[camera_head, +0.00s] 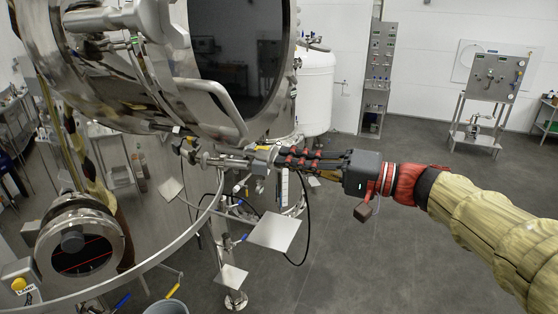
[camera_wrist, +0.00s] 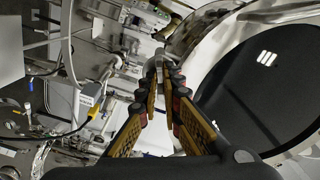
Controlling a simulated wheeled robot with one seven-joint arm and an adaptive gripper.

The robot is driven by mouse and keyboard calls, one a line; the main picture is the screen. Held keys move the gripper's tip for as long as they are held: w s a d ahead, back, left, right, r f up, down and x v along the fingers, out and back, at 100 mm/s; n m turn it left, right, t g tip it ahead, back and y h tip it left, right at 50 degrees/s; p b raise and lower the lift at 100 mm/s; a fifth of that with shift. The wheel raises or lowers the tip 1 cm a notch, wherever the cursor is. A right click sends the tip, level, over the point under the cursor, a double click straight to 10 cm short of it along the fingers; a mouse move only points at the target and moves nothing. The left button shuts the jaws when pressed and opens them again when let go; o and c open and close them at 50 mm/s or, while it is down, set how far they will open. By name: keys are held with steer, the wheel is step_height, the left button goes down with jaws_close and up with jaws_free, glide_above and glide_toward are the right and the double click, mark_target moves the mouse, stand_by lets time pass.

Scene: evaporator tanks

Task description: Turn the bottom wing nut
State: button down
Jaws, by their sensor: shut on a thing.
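The bottom wing nut (camera_head: 260,163) is a small metal piece at the end of a horizontal clamp bolt (camera_head: 226,160), below the round tank door (camera_head: 238,60). My gripper (camera_head: 277,157) reaches in from the right, its red and black fingers shut on the wing nut. The fingers partly hide the nut, so its exact angle is unclear. In the wrist view my gripper (camera_wrist: 158,72) has its yellow-lined fingers close together at the tips, with a little metal showing between them.
The curved steel tank (camera_head: 160,190) fills the left side, with a round port (camera_head: 78,240) low on it. Flat plates (camera_head: 275,232), cables and valves sit below my gripper.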

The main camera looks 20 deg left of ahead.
steer(key=shift+f+n+b, duration=0.35)
steer(key=shift+n+b, duration=0.45)
steer(key=shift+b, duration=1.1)
steer(key=shift+r+n+b, duration=0.2)
steer(key=shift+n+b, duration=0.1)
steer(key=shift+b, duration=0.15)
steer(key=n+b, duration=0.1)
steer(key=b, duration=0.3)
steer(key=shift+f+n, duration=0.2)
steer(key=shift+n, duration=0.1)
steer(key=shift+n+b, duration=0.3)
steer(key=shift+b, duration=0.35)
steer(key=shift+r, duration=0.2)
steer(key=shift+f+n+b, duration=0.15)
steer(key=shift+n+b, duration=0.15)
steer(key=shift+b, duration=0.4)
